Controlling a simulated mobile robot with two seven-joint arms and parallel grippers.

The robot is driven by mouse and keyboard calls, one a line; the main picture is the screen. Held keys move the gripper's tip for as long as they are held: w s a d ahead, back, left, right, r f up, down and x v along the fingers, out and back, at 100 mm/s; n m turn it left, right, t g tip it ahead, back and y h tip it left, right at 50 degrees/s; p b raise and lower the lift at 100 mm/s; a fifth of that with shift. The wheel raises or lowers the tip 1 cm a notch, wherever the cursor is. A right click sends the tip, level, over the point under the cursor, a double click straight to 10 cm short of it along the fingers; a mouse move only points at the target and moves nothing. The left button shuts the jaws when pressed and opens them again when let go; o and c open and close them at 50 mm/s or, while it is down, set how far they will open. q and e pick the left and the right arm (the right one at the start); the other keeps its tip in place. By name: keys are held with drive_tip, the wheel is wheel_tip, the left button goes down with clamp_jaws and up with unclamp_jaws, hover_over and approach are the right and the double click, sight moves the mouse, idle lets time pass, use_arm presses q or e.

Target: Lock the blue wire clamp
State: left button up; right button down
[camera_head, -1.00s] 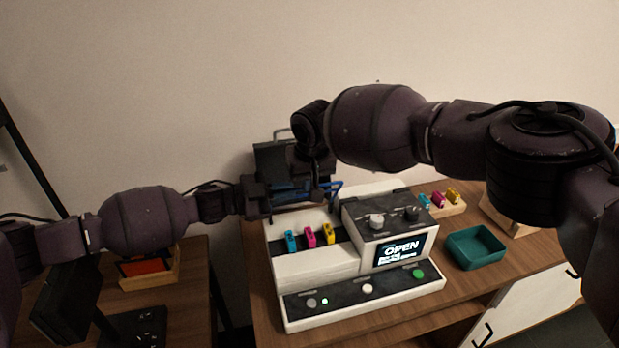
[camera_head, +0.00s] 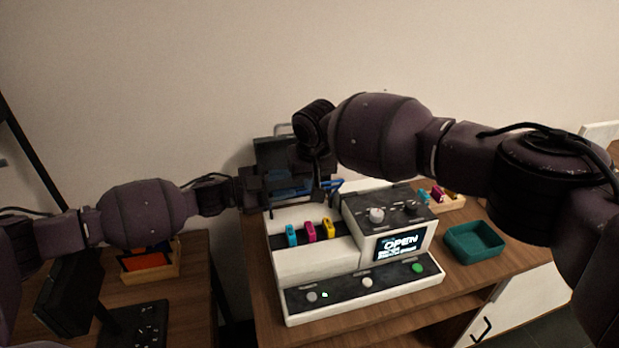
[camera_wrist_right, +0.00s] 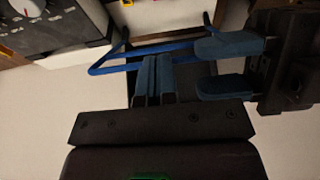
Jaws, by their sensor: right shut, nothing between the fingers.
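The blue wire clamp, a bent blue wire bail (camera_wrist_right: 115,67), spans the right wrist view behind both grippers. In the head view a bit of it (camera_head: 335,185) shows behind the white machine (camera_head: 315,262), whose screen reads OPEN. My right gripper (camera_wrist_right: 157,62) is shut and empty, its blue fingers together in front of the wire; I cannot tell whether they touch it. My left gripper (camera_wrist_right: 228,66) comes in from the right of the wrist view with its two blue fingers apart. The wire passes behind or between them. In the head view the arms hide most of the clamp.
Cyan, magenta and yellow pieces (camera_head: 311,232) sit on the machine. A teal tray (camera_head: 474,241) and a wooden holder with coloured pieces (camera_head: 447,204) stand to its right. My two grippers are close together, with little room between them.

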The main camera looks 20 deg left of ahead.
drive_tip(key=shift+d+f, duration=0.1)
drive_tip(key=shift+f, duration=0.2)
